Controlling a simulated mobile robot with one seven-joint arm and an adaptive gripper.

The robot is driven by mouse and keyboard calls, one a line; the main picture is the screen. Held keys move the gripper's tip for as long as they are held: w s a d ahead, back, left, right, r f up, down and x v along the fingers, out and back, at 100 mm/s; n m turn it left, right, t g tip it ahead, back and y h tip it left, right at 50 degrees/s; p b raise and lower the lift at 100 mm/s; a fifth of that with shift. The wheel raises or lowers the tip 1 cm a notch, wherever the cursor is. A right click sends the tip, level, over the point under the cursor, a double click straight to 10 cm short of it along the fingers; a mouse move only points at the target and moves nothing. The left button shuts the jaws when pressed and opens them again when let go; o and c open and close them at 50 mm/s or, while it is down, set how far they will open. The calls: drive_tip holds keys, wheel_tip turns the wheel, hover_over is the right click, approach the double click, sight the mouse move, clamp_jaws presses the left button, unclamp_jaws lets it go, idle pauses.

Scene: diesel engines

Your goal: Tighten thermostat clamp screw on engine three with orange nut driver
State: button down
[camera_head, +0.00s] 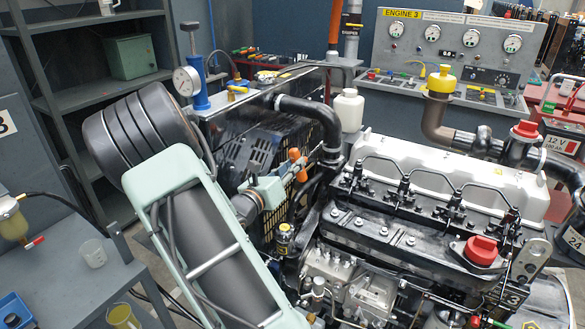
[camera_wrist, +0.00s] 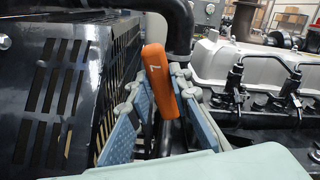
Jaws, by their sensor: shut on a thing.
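The orange nut driver (camera_head: 296,156) is in my gripper (camera_head: 293,176), between the radiator grille and the front of engine three. In the wrist view, its orange handle (camera_wrist: 158,82) stands upright, slightly tilted, between the two blue-grey fingers of my gripper (camera_wrist: 158,108). The driver's lower end is hidden behind my fingers and wrist. Engine three (camera_head: 440,180) has a pale grey top cover. A thick black hose (camera_head: 318,112) curves from the radiator down to the engine's front; it also shows in the wrist view (camera_wrist: 179,30). I cannot make out the thermostat clamp screw.
The slotted radiator guard (camera_wrist: 70,90) stands close at the left of my gripper. A white bottle (camera_head: 348,110) stands behind the hose. A gauge panel labelled ENGINE 3 (camera_head: 450,48) is at the back. A grey bench (camera_head: 70,262) is at the left.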

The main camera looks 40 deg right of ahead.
drive_tip(key=shift+a, duration=0.15)
idle(0.5)
drive_tip(key=shift+s+a, duration=0.2)
drive_tip(key=shift+a, duration=0.15)
drive_tip(key=shift+r+p, duration=0.1)
drive_tip(key=shift+p, duration=0.45)
drive_tip(key=n+p, duration=0.2)
drive_tip(key=n, duration=0.4)
drive_tip(key=f+n+p, duration=0.1)
drive_tip(key=n+p, duration=0.2)
drive_tip(key=n, duration=0.4)
drive_tip(key=n+p, duration=0.3)
drive_tip(key=n, duration=0.3)
drive_tip(key=shift+w+a+f+n, duration=0.15)
drive_tip(key=shift+w+f+n, duration=0.1)
drive_tip(key=shift+f+n, duration=0.15)
drive_tip(key=shift+w+d, duration=0.2)
drive_tip(key=shift+d, duration=0.3)
idle(1.2)
